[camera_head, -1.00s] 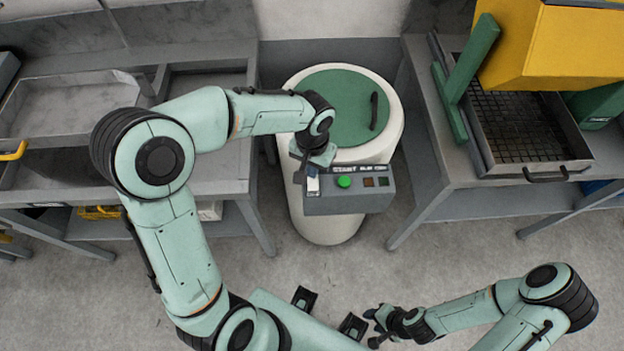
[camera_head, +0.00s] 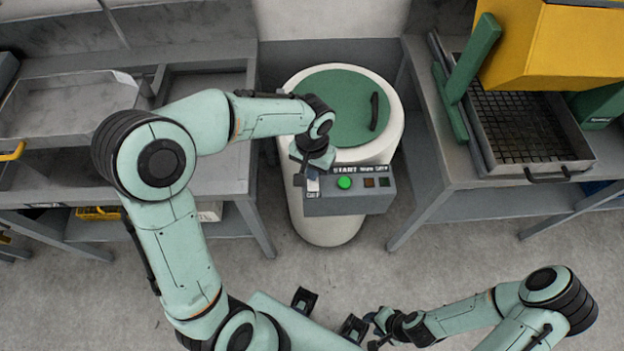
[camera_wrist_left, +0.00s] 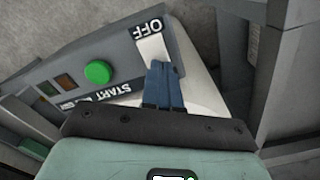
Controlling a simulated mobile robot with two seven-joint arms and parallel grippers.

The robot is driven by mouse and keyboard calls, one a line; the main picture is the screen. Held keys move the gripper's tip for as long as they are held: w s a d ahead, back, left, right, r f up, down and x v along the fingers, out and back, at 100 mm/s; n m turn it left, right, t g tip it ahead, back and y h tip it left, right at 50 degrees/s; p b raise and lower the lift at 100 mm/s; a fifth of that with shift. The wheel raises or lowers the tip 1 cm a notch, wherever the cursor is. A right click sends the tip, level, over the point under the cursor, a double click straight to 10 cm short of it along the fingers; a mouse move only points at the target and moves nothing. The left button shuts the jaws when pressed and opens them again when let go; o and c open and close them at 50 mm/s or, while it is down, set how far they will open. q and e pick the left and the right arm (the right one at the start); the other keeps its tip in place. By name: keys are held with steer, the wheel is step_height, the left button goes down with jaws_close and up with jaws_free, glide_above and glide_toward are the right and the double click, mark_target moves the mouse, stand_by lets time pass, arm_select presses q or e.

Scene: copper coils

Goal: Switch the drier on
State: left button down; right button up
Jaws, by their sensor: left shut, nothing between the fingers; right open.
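The drier (camera_head: 300,215) is a white drum with a round green lid (camera_head: 335,90) and a black handle. A grey control box (camera_head: 345,206) on its front carries a green START button (camera_head: 344,183), small dark indicators and a white switch (camera_head: 313,186) labelled OFF. In the left wrist view, the green button (camera_wrist_left: 97,72) is left of my fingers and the white switch (camera_wrist_left: 152,47) is at their tips. My left gripper (camera_wrist_left: 163,68) is shut and empty with its blue fingers over the switch; contact is unclear. My right gripper (camera_head: 376,328) is open, low in the head view, away from the drier.
A grey bench with a metal tray (camera_head: 70,110) stands on the left. On the right, another bench holds a mesh-bottomed tray (camera_head: 530,130) under a yellow machine (camera_head: 560,45). The floor in front of the drier is open.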

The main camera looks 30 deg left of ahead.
arm_select(q)
steer(key=shift+r+p, duration=1.75)
steer(key=shift+r, duration=1.7)
arm_select(e)
steer(key=w+r, duration=0.1)
steer(key=r, duration=0.1)
steer(key=w+r, duration=0.2)
steer(key=shift+w+r, duration=0.1)
steer(key=shift+r, duration=0.25)
arm_select(q)
steer(key=shift+f, duration=0.1)
